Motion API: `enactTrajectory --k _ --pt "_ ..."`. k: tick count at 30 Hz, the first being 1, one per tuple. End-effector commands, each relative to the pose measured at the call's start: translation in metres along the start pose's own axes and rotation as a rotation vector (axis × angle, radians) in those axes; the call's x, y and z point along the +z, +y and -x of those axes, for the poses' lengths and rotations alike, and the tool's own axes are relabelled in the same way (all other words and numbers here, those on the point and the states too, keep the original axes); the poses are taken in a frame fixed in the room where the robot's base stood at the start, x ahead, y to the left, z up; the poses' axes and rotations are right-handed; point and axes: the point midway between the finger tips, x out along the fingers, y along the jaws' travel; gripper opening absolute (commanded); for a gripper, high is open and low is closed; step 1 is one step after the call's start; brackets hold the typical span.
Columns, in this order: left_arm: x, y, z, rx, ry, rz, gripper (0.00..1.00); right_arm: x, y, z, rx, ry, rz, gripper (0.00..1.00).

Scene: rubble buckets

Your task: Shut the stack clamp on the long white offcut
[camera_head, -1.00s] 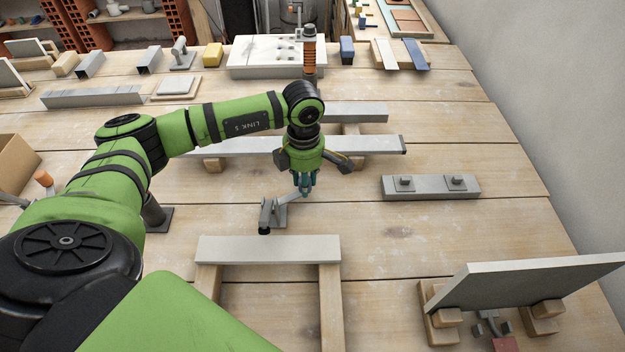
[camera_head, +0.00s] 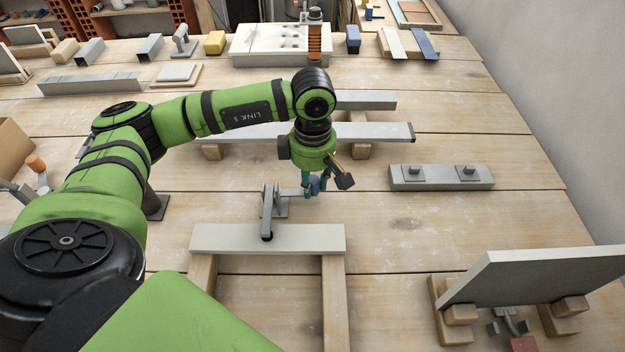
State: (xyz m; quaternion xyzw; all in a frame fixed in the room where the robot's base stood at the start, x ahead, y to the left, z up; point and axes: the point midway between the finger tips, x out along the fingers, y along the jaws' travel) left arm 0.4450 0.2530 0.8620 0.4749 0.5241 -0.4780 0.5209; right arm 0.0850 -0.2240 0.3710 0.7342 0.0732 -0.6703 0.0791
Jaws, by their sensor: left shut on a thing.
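The long white offcut (camera_head: 215,238) lies across two wooden battens in the front middle. The stack clamp (camera_head: 280,207), a grey metal toggle clamp, stands just behind it. The clamp's arm points toward me, and its black tip overlaps the offcut's far edge in the picture; I cannot tell whether it presses on it. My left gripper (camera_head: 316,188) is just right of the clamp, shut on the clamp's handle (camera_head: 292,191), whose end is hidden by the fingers. My right gripper is not in view.
Behind the gripper, longer grey bars (camera_head: 370,132) lie on wooden blocks. A grey bar with two small plates (camera_head: 440,178) lies to the right. A pale slab (camera_head: 540,272) stands on blocks at front right. Bare tabletop lies between them. A wall bounds the right side.

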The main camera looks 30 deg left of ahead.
Motion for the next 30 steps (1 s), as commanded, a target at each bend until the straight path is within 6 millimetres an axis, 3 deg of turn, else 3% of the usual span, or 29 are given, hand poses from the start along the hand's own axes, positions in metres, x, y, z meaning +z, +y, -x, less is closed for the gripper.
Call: enactTrajectory --k 9,10,11,23,30 --pt "0.002 -0.003 -0.001 -0.010 -0.002 -0.010 0.00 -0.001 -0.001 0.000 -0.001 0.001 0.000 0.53" --pt "0.002 -0.003 -0.001 -0.010 -0.003 -0.010 0.41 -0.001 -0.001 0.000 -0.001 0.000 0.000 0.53" --pt "0.002 -0.003 -0.001 -0.011 -0.003 -0.010 0.53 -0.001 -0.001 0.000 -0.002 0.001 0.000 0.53" --pt "0.001 -0.001 0.003 -0.004 -0.002 -0.005 0.53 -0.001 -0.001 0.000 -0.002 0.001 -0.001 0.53" --pt "0.002 0.000 0.043 0.001 -0.003 -0.006 0.53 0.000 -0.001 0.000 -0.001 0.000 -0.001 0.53"
